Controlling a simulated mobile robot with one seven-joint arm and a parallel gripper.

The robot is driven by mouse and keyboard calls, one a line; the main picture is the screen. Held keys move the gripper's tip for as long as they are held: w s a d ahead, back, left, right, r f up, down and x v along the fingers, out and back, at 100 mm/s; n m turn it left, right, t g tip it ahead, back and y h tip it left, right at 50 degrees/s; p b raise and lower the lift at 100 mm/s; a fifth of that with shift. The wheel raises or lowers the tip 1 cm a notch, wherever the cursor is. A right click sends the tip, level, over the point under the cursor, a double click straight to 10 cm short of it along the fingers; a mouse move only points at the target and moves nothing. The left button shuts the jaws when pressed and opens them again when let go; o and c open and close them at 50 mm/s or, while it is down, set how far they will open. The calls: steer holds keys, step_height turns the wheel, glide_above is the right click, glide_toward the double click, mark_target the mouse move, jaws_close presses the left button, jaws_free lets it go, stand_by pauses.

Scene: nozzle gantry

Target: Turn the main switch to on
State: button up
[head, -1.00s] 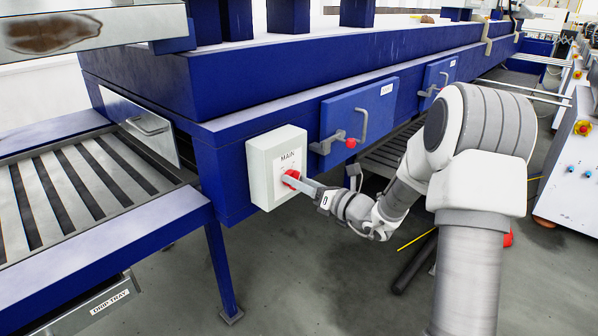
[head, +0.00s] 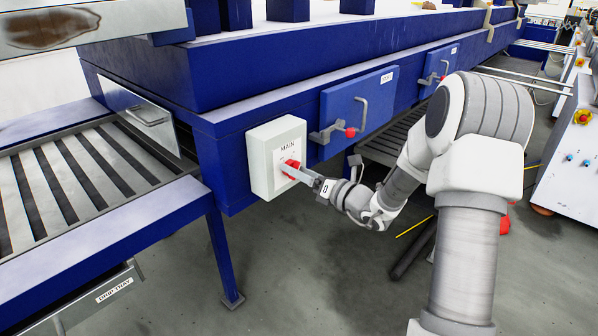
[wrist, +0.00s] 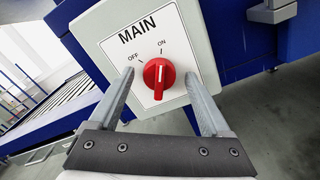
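The main switch is a red rotary knob (wrist: 158,79) on a white box (head: 268,178) labelled MAIN. In the wrist view the plate shows OFF at the upper left of the knob and ON above it. The knob's white line points up toward ON. My gripper (wrist: 159,74) is open, one finger on each side of the knob. A gap shows between each finger and the knob, and nothing is held. In the head view my gripper (head: 293,171) is in front of the box, and its fingers partly hide the red knob (head: 291,166).
The box is on a blue machine frame (head: 225,165). Right of it is a blue door (head: 355,105) with a latch handle (head: 335,131) tipped in red. A slatted conveyor (head: 70,190) stands at the left, with a drip tray (head: 100,300) below.

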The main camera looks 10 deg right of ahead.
steer(key=p+v, duration=0.1)
steer(key=v, duration=1.6)
steer(key=shift+s+d, duration=0.15)
